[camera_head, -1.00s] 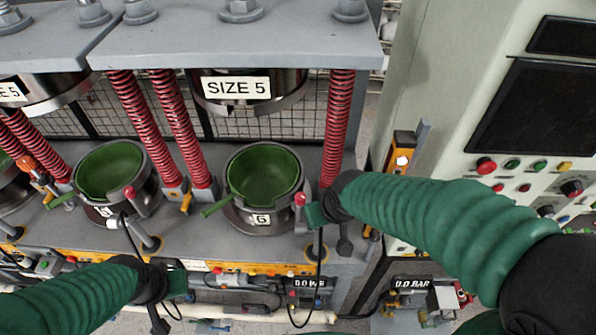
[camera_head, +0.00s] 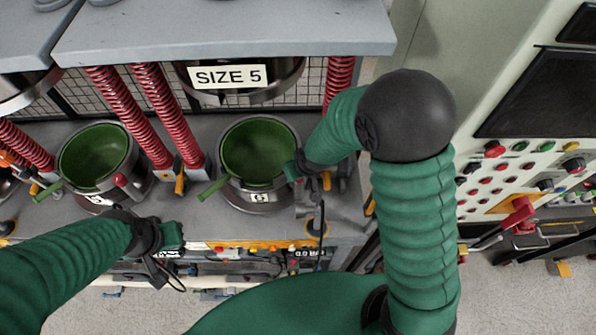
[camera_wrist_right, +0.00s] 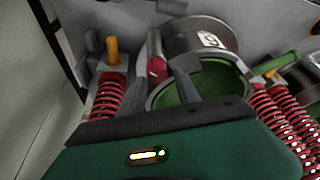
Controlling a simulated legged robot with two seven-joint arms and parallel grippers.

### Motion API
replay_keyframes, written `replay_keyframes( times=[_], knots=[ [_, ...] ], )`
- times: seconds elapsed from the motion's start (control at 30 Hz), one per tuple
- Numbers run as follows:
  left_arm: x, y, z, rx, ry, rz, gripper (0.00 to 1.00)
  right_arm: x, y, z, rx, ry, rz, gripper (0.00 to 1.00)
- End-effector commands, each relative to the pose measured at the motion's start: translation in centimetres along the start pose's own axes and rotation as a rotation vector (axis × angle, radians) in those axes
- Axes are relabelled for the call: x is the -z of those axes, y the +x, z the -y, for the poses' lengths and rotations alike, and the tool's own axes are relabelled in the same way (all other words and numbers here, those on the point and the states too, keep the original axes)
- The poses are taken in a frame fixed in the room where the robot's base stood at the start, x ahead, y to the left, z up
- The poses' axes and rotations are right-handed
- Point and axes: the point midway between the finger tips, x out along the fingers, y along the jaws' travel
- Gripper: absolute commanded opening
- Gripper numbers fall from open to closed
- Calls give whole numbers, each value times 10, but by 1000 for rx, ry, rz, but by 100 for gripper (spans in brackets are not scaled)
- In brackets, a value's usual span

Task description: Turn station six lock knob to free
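Station six is the round metal pot with a green bowl and a "6" label (camera_head: 260,197), centre in the head view. Its red lock knob (camera_wrist_right: 157,68) shows in the right wrist view just beyond my right gripper, beside the pot rim. In the head view my right gripper (camera_head: 294,170) covers the knob, at the right side of the pot. One grey finger stands close beside the knob in the wrist view; whether the fingers grip it cannot be told. My left gripper (camera_head: 178,236) hangs at the front edge of the bench, below station five, its opening unclear.
Station five's pot (camera_head: 97,158) with its red knob (camera_head: 121,180) stands to the left. Red springs (camera_head: 172,115) flank the pots. The press plate with a "SIZE 5" label (camera_head: 227,77) hangs overhead. A control panel (camera_head: 500,200) stands at the right.

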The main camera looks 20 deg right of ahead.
Motion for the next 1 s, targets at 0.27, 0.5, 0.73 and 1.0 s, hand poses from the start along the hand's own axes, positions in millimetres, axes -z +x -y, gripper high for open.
replay_keyframes(
  times=[0.27, 0.5, 0.73, 1.0],
  knots=[
    [2, -7, 0, 0, 0, -1, 0, -3, 29, -1, 1, 0, 0, 39],
    [1, -6, 0, 0, 0, 0, 0, -1, 32, 0, 0, -1, 1, 39],
    [2, -6, 0, 0, 0, 0, 0, 0, 32, -1, -1, 0, 0, 9],
    [2, -6, 0, 0, 0, 0, 0, 0, 30, 1, 1, -3, -4, 0]
  ],
)
